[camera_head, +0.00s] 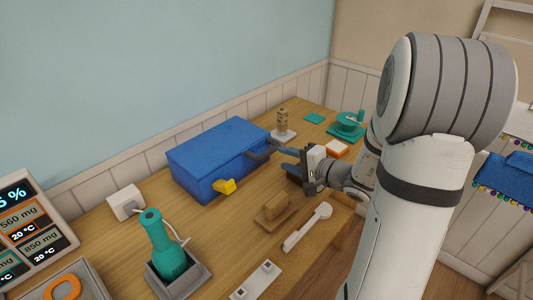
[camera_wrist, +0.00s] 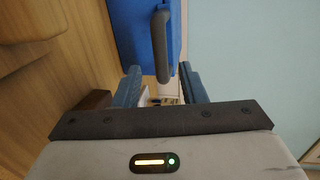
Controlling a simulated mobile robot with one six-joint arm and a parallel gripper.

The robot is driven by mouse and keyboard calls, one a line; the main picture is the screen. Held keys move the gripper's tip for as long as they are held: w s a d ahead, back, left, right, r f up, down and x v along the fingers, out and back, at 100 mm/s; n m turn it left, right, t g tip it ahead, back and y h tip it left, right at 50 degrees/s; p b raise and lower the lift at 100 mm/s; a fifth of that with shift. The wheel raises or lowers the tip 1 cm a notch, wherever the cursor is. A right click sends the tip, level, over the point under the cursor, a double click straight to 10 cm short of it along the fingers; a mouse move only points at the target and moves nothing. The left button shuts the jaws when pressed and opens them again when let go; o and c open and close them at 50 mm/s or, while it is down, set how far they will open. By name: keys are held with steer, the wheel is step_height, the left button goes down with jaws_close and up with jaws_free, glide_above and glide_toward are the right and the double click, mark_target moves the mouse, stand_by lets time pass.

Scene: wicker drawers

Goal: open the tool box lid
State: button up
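The blue tool box (camera_head: 210,162) stands on the wooden table with its lid closed. It has a yellow latch (camera_head: 224,187) on its front and a dark grey handle (camera_head: 258,152) toward its right end. My gripper (camera_head: 279,158) is at the right of the box, near the handle. In the wrist view my gripper (camera_wrist: 160,72) is open, with its two blue-grey fingers apart. The handle (camera_wrist: 160,45) lies in line with the gap, its near end between the fingertips. I see no clear contact. The blue box (camera_wrist: 140,30) shows behind the handle.
In front of the box are a brown brush-like block (camera_head: 275,207) and a white long-handled tool (camera_head: 307,227). A teal bottle (camera_head: 168,248) stands in a grey holder at the front left. Teal objects (camera_head: 348,123) sit at the back right. A wall runs behind the table.

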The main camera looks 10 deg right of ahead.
mark_target(271, 153)
steer(key=p+x, duration=0.1)
steer(key=x, duration=0.6)
steer(key=shift+w+a, duration=0.15)
steer(key=shift+w, duration=0.15)
steer(key=shift+c, duration=0.5)
jaws_close()
